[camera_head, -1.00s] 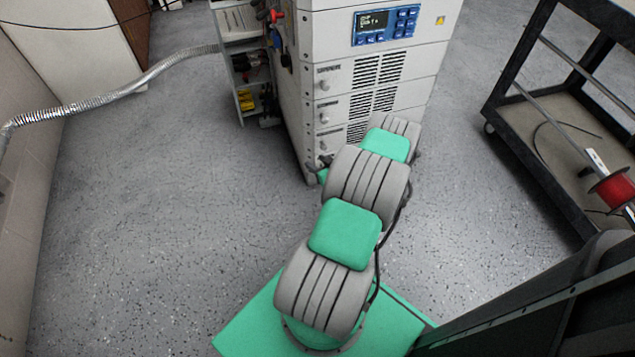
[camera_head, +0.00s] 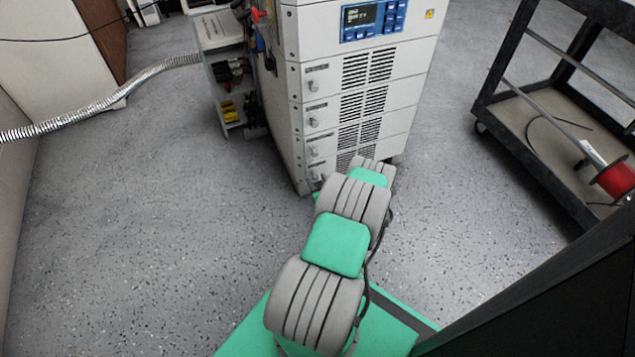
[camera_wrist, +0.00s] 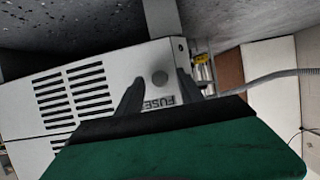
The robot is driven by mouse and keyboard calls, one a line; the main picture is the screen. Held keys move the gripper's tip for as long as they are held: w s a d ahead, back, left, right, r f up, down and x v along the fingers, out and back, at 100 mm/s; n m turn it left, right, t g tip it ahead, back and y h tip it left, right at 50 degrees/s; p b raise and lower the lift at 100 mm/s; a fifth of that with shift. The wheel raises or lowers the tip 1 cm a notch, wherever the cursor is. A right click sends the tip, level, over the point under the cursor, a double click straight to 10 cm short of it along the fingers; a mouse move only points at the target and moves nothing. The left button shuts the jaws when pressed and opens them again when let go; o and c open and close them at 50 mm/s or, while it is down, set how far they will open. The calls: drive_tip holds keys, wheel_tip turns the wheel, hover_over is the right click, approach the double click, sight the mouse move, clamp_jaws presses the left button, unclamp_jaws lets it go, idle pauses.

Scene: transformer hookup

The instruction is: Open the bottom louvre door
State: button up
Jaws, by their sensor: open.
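The white cabinet (camera_head: 290,95) has a stack of louvred doors, each with a round knob at its left. The bottom louvre door (camera_head: 318,172) is low near the floor, partly hidden by my arm. In the wrist view the picture is upside down; a white louvred door (camera_wrist: 115,78) labelled "FUSE..." shows there, with a grey round knob (camera_wrist: 160,77). The door looks shut. My gripper (camera_wrist: 158,88) is open, with one dark finger on either side of the knob in the picture. Contact cannot be told. The head view hides my gripper behind the arm.
A shelf unit (camera_head: 222,85) with tools stands at the cabinet's left side. A ribbed metal hose (camera_head: 100,107) runs left from there. A black cart (camera_head: 560,150) with a red spool (camera_head: 612,180) stands to the right. Speckled floor (camera_head: 150,230) is free in front of the cabinet.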

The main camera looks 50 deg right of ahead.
clamp_jaws()
idle(1.3)
